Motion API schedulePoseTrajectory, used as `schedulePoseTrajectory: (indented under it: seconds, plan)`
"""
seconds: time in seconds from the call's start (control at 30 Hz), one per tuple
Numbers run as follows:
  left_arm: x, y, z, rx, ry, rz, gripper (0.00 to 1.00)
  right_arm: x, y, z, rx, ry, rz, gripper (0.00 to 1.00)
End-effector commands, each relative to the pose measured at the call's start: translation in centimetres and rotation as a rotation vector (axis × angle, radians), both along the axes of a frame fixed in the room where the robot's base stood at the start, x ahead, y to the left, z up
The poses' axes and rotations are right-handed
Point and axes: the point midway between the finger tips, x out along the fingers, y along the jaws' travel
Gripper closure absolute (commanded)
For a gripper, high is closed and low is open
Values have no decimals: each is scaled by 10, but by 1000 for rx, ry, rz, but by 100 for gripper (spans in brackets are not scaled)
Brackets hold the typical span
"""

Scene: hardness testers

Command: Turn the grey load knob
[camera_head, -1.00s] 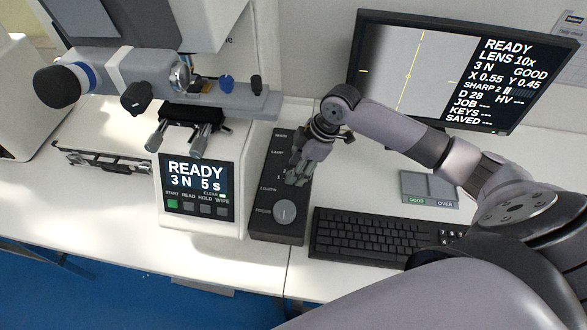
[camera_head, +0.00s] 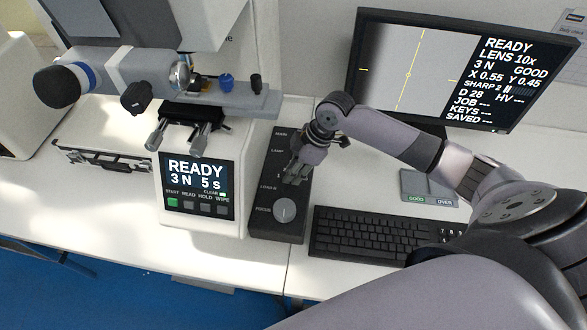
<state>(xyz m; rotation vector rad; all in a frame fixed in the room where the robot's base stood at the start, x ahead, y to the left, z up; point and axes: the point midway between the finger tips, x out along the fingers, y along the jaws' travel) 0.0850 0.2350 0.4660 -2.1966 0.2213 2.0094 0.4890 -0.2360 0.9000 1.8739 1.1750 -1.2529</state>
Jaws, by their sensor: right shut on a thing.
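The black control box (camera_head: 262,222) stands on the white bench, with white labels down its left side. My right gripper (camera_head: 292,178) reaches down onto it at the load label. Its fingers are shut around the spot of the grey load knob, which they hide almost wholly. The round grey focus knob (camera_head: 284,210) shows just below, apart from the fingers. The tester's panel (camera_head: 197,184) reads READY, 3 N, 5 s. The monitor (camera_head: 450,70) also reads READY and 3 N. My left gripper is not in view.
The tester (camera_head: 190,85), with its stage and knobs, stands left of the box. A black keyboard (camera_head: 365,235) lies right of the box, and a small grey plate (camera_head: 429,187) lies behind it.

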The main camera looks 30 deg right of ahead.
Motion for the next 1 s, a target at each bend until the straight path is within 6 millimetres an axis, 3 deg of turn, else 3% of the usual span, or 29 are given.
schedulePoseTrajectory:
  seconds: [0.17,0.47,1.0]
  plan:
    - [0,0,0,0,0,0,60,0,0,0,0,-1,0,100]
    - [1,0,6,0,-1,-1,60,0,0,2,-1,1,-22,100]
    - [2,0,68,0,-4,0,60,-2,3,7,2,2,-373,100]
